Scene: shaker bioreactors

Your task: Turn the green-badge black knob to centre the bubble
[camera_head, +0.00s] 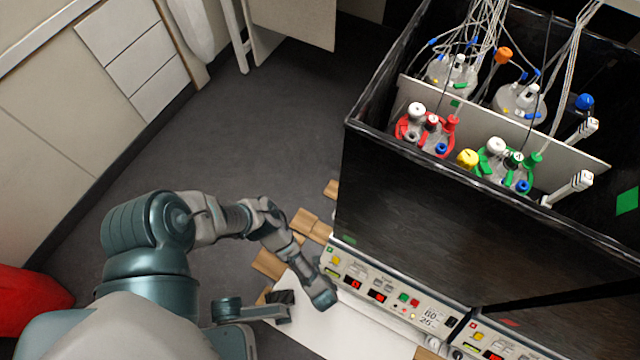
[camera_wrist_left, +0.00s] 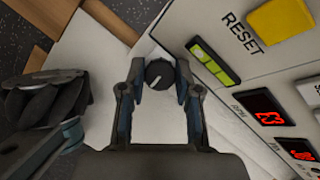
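A small black knob with a white pointer line (camera_wrist_left: 160,75) sits between the fingertips of my left gripper (camera_wrist_left: 160,72) in the left wrist view. The fingers are spread to either side of it, with what looks like a narrow gap on each side. A yellow-green bubble level (camera_wrist_left: 213,62) is on the white panel right of the knob; the bubble's exact position is hard to read. In the head view my left gripper (camera_head: 322,296) hides the knob. A dark gripper-like part, apparently my right gripper (camera_head: 281,306), is left of it; its opening is unclear.
The control panel (camera_head: 420,315) has a yellow reset button (camera_wrist_left: 285,25) and red displays (camera_wrist_left: 265,108). A black box above it (camera_head: 400,190) holds bioreactor vessels with coloured caps (camera_head: 467,158). Wooden blocks (camera_head: 311,226) lie beside the panel. Open floor is at left.

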